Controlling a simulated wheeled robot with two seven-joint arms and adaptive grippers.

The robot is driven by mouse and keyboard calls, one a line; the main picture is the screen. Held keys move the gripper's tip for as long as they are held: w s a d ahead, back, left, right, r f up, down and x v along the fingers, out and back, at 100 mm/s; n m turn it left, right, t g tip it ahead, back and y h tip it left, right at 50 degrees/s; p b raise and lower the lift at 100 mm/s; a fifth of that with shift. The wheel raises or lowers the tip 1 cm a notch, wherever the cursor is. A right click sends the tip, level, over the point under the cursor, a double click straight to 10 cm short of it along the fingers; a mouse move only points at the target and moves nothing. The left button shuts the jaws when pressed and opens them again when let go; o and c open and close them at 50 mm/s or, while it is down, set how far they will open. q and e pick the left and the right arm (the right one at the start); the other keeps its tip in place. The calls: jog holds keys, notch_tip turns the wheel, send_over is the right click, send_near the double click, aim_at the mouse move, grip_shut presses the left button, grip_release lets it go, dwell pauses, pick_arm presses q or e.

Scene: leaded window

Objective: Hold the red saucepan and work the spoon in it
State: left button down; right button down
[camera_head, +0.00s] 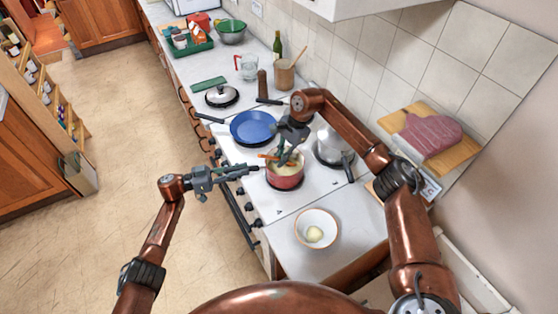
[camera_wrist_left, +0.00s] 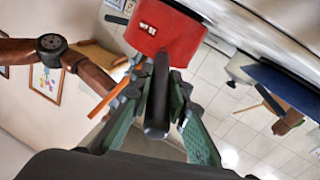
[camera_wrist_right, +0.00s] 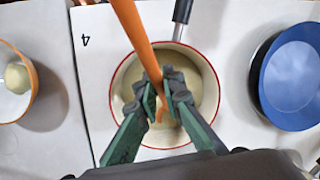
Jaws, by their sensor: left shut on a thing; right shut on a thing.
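The red saucepan (camera_head: 285,180) stands on the front part of the white stove top, pale creamy contents inside. Its cream inside and red rim (camera_wrist_right: 211,112) show in the right wrist view. My left gripper (camera_head: 250,170) is shut on the saucepan's dark handle (camera_wrist_left: 158,90), beside the pan. My right gripper (camera_head: 288,157) is above the pan, shut on the orange-brown wooden spoon (camera_wrist_right: 133,25). The spoon slants across the pan opening, its handle passing beside the pan handle; it also shows in the left wrist view (camera_wrist_left: 106,99). The spoon's lower end is partly hidden by the fingers (camera_wrist_right: 163,100).
A blue frying pan (camera_head: 254,126) is behind the saucepan, and a silver pot (camera_head: 333,146) is to its right. A white bowl (camera_head: 317,222) with a pale lump sits on the nearer counter. A lidded pan (camera_head: 222,96) stands farther back.

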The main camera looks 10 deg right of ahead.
jog(key=shift+w+d, duration=0.35)
jog(key=shift+d, duration=0.2)
dwell(1.1)
jog(key=shift+s+a, duration=0.2)
jog(key=shift+a, duration=0.1)
jog(key=shift+r, duration=0.1)
notch_tip(320, 180, up, 11)
jog(key=shift+a+r, duration=0.15)
dwell(1.6)
dwell(0.5)
